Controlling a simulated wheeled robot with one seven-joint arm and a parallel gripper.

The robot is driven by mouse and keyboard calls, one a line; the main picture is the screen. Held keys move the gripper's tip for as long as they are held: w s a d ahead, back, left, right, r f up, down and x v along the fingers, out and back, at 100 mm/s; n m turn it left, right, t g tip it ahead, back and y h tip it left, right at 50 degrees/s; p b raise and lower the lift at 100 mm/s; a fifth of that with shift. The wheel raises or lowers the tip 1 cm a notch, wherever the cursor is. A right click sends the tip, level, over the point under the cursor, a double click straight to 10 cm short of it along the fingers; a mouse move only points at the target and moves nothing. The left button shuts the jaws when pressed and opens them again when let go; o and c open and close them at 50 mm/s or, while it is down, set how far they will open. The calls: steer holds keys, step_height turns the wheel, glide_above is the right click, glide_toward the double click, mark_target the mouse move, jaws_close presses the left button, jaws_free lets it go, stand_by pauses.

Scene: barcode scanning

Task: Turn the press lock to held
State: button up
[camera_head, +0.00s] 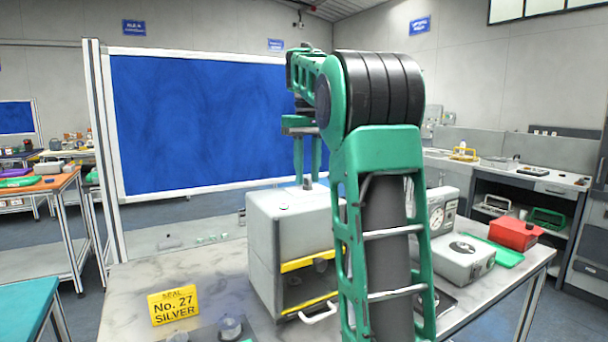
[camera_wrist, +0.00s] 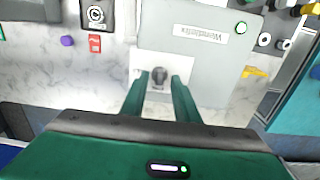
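A small dark knob (camera_wrist: 159,75), apparently the press lock, sits on a pale plate (camera_wrist: 178,68) beside the grey lid in the wrist view. In the head view its top (camera_head: 307,184) shows just under my fingers. My gripper (camera_wrist: 160,78) points at the knob from above, with one green finger on each side and a visible gap. It is open and holds nothing. The knob's markings are too small to read.
A yellow sign (camera_head: 173,305) reading "SEAL No. 27 SILVER" stands at the table's front left. A white handle (camera_head: 319,313) juts from the press front. A gauge unit (camera_head: 440,212), a grey device (camera_head: 457,258) and a red box (camera_head: 515,233) stand to the right.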

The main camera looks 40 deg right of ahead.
jaws_close()
steer(key=shift+m, duration=0.3)
steer(key=m, duration=0.2)
steer(key=shift+m, duration=0.4)
steer(key=m, duration=0.3)
steer(key=shift+m, duration=0.3)
steer(key=m, duration=0.5)
steer(key=shift+m, duration=0.3)
steer(key=m, duration=0.5)
steer(key=shift+a+m, duration=0.1)
steer(key=shift+m, duration=0.2)
